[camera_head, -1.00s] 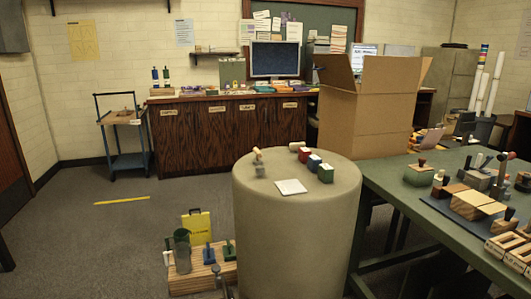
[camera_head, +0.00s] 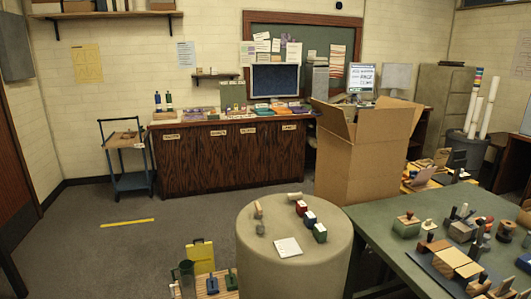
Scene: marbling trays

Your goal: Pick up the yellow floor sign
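The yellow floor sign (camera_head: 201,257) stands upright at the lower middle of the head view. It is a small yellow panel with a handle on top and dark markings on its face. It is just behind a wooden block or tray (camera_head: 222,293) holding blue and green handled tools, which the bottom edge cuts off. A grey-green cup-like vessel (camera_head: 186,277) stands close to its lower left and hides part of that side. Neither of my grippers is in view.
A round grey pedestal (camera_head: 255,272) with small blocks stands right of the sign. A green table (camera_head: 385,228) with stamps and a cardboard box (camera_head: 360,165) are farther right. A blue cart (camera_head: 131,181) stands back left. Grey floor around a yellow strip (camera_head: 127,223) is clear.

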